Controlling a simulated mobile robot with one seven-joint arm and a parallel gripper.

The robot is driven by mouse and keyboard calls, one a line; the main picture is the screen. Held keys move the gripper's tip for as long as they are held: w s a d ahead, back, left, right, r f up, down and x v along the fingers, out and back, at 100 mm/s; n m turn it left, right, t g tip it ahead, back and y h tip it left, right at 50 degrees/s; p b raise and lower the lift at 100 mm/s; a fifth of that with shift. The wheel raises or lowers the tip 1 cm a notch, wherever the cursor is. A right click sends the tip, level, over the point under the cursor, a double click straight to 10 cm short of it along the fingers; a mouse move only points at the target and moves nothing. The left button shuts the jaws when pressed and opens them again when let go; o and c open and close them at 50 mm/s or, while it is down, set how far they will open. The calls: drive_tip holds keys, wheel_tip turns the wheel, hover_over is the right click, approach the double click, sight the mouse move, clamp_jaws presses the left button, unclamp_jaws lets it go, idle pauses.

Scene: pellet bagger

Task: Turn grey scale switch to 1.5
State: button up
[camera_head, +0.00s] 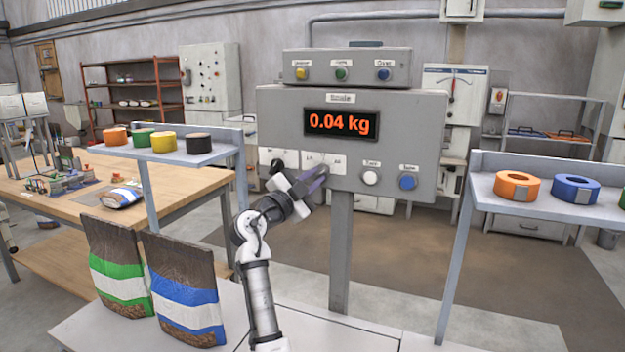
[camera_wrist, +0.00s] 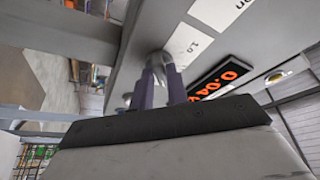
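The grey scale switch (camera_wrist: 158,60) is on the front of the grey scale box (camera_head: 285,120), at its lower middle beside a white label. My gripper (camera_head: 322,172) is up against the box at this switch and mostly covers it in the head view. In the wrist view, the two fingers (camera_wrist: 162,75) are close together with their tips at the switch, and they look closed on it. The exact pointer angle is hidden by the fingers. The label shows "1.0" beside the switch in the wrist view. The display (camera_head: 341,123) reads 0.04 kg.
A black switch (camera_head: 277,167) is left of my gripper. White (camera_head: 370,178) and blue (camera_head: 407,183) buttons are to the right. Two pellet bags (camera_head: 186,290) stand at lower left. Tape rolls lie on shelves at both sides (camera_head: 518,186).

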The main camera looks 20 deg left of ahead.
clamp_jaws()
drive_tip(key=shift+f+n+b, duration=0.15)
drive_tip(key=shift+n+b, duration=0.15)
drive_tip(key=shift+b, duration=0.2)
drive_tip(key=shift+d+f+n+t+y+b, duration=0.15)
drive_tip(key=shift+n+t+y+b, duration=0.5)
drive_tip(key=shift+n, duration=1.5)
drive_tip(key=shift+d+r+n+t+y+b, duration=0.25)
drive_tip(key=shift+n+y+b, duration=0.55)
drive_tip(key=shift+n+y, duration=0.95)
drive_tip(key=shift+d+f+n+t+y+b, duration=0.1)
drive_tip(key=shift+f+n+t+y+b, duration=0.35)
drive_tip(key=shift+n, duration=2.05)
drive_tip(key=shift+r+n+y, duration=0.2)
drive_tip(key=shift+n+y, duration=0.1)
drive_tip(key=shift+y, duration=0.05)
drive_tip(key=shift+o, duration=2.3)
unclamp_jaws()
